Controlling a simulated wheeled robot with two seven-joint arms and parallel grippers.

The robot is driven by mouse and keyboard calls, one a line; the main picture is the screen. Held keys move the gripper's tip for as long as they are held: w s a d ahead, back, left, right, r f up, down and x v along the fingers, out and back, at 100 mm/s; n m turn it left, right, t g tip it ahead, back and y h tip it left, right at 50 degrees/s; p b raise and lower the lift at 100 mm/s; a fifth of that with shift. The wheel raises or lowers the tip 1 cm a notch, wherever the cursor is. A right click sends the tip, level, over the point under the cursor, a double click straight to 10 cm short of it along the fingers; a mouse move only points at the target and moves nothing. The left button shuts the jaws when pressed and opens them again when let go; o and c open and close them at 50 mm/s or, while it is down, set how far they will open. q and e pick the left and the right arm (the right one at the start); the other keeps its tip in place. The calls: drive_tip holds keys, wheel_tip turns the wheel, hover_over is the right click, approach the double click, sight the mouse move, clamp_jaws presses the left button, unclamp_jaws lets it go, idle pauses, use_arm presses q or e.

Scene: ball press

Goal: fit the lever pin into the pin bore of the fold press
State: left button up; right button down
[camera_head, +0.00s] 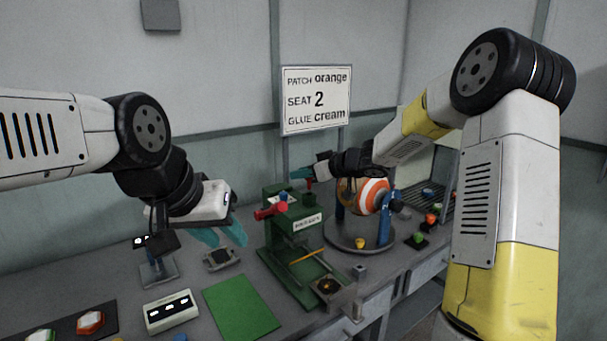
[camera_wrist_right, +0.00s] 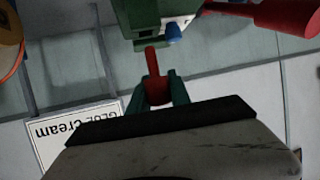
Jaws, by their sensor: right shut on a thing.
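The fold press (camera_head: 294,235) is a green machine on the bench, with a red handle (camera_head: 270,211) and a blue part (camera_head: 283,197) at its top. My right gripper (camera_head: 304,174) is shut on the red lever pin (camera_head: 309,183), near the top of the press. In the right wrist view the lever pin (camera_wrist_right: 153,72) sits between the teal fingers and points at the press (camera_wrist_right: 138,14); contact is unclear. A blue part (camera_wrist_right: 173,32) shows beside it. I cannot make out the pin bore. My left gripper (camera_head: 225,235) appears open and empty, left of the press.
An orange-and-white ball (camera_head: 372,196) sits in a blue-post stand (camera_head: 386,222) right of the press. A green mat (camera_head: 240,306), a white box (camera_head: 172,312) and a small grey device (camera_head: 222,258) lie at left. A sign (camera_head: 317,100) stands behind.

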drive_tip(key=shift+f, duration=2.3)
drive_tip(key=c, duration=1.1)
unclamp_jaws()
drive_tip(key=v, duration=0.7)
drive_tip(key=shift+s+d, duration=0.25)
drive_tip(key=shift+d, duration=0.05)
